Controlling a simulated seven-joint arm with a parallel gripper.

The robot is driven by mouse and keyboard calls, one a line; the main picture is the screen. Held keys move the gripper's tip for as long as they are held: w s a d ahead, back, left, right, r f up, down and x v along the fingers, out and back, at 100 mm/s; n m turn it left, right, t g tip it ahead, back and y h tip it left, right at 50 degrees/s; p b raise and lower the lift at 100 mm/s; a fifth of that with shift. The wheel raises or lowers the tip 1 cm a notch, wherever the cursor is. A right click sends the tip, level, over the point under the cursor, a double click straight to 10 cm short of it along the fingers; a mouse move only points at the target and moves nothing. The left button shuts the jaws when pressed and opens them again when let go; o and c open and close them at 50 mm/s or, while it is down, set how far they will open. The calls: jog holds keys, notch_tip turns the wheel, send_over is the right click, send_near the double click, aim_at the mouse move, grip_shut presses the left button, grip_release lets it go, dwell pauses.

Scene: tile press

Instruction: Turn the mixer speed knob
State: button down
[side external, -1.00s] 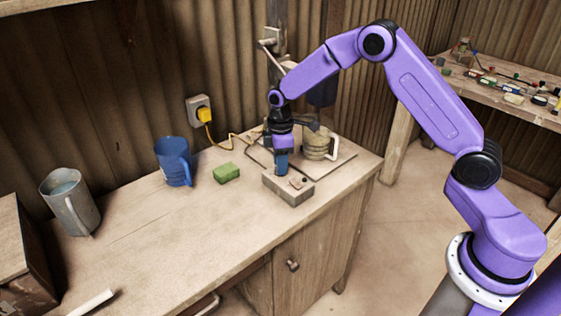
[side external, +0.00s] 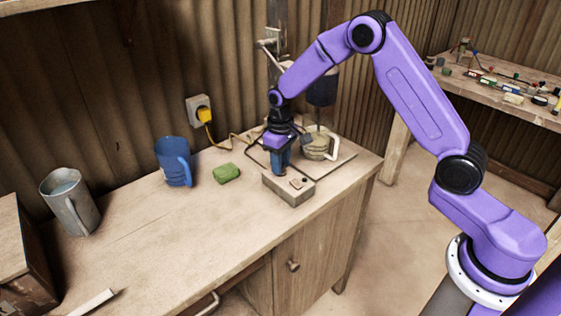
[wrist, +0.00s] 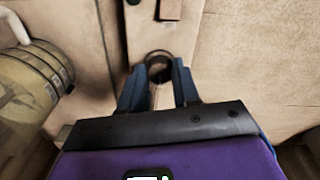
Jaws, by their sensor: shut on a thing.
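The control box (side external: 287,190) is a small pale block near the counter's front edge. My gripper (side external: 279,170) points down over its back left end, and its blue fingers hide the speed knob in the side view. In the wrist view the dark round knob (wrist: 159,66) sits between the two blue fingertips of my gripper (wrist: 158,78), which are shut on it. The mixer (side external: 321,92) stands behind on a base plate, with a beige ribbed container (side external: 316,147) under it. The container also shows at the left of the wrist view (wrist: 38,85).
A yellow plug (side external: 205,114) with a cord is in the wall socket. The counter's front is mostly clear.

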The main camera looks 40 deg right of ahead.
jog(key=shift+m, duration=0.7)
jog(key=c, duration=0.8)
grip_release()
notch_tip(320, 180, up, 18)
jog(key=shift+f, duration=0.25)
